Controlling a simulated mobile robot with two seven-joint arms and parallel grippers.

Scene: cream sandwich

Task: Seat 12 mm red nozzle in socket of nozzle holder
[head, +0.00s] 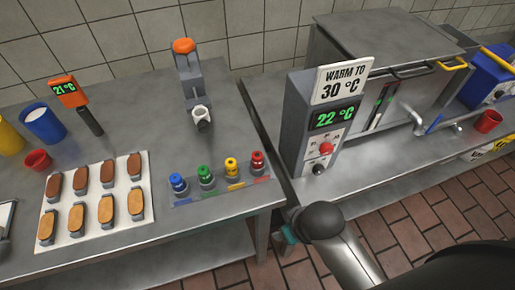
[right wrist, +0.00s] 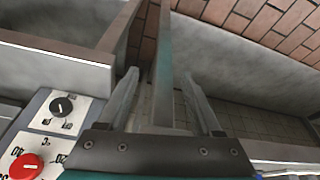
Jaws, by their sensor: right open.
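The red nozzle (head: 257,161) stands at the right end of a row of coloured nozzles on the left table. A grey upright stand with an orange top (head: 188,72) is behind the row; its pale ring-shaped socket (head: 201,114) appears to be the nozzle holder and looks empty. My right gripper (right wrist: 160,75) is open with nothing between its fingers in the right wrist view. In the head view its arm is right of the red nozzle, past the table's edge, and the fingers are hidden. My left gripper is not in view.
Blue (head: 179,184), green (head: 206,177) and yellow (head: 231,169) nozzles stand beside the red one on a marked strip. A tray (head: 134,162) of oval biscuits is to the left. The 22 °C control box (head: 312,130) stands on the right counter; its knobs show near my right gripper.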

